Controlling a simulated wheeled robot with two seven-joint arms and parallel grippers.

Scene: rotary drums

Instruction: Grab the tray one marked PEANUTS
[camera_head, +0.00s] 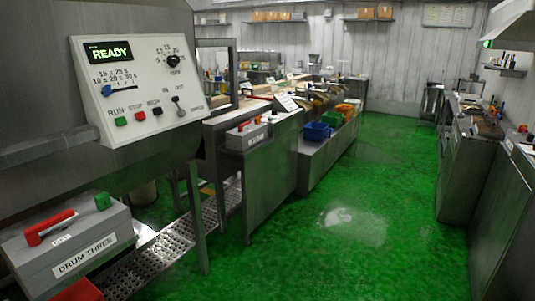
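I cannot make out any tray with a readable PEANUTS label. Small coloured bins stand on a low metal bench at mid-distance: a blue bin (317,132), an orange bin (345,110) and a green one partly hidden among them. Part of a red container (76,291) shows at the bottom left edge; its contents and any label are hidden or cut off. Neither of my grippers is in view.
A control panel (140,85) reading READY is close at left. Below it is a grey box (85,262) labelled DRUM THREE, beside a perforated metal step (170,255). The green floor (370,190) is open ahead. Steel cabinets (470,165) line the right.

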